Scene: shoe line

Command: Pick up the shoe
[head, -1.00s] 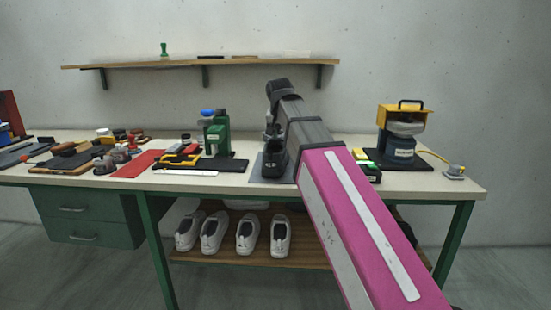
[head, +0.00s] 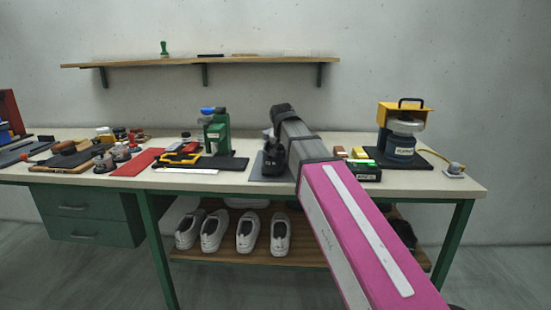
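Several white shoes (head: 247,232) stand in a row on the wooden lower shelf, toes toward me, apart from my arm. A dark, shoe-like thing (head: 273,162) is on a grey mat on the bench top; my arm partly hides it, and I cannot tell for sure what it is. My gripper (head: 268,143) is small and dark at the far end of my pink and grey arm, low over the mat. Its fingers merge with the dark thing. I cannot tell whether they are open or touch it.
A green machine (head: 217,138) on a black base stands left of the mat. A dark tray of small coloured blocks (head: 360,167) lies close to my arm's right. A yellow-topped machine (head: 402,130) stands farther right. A wall shelf (head: 205,62) hangs above; brushes and tools crowd the left.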

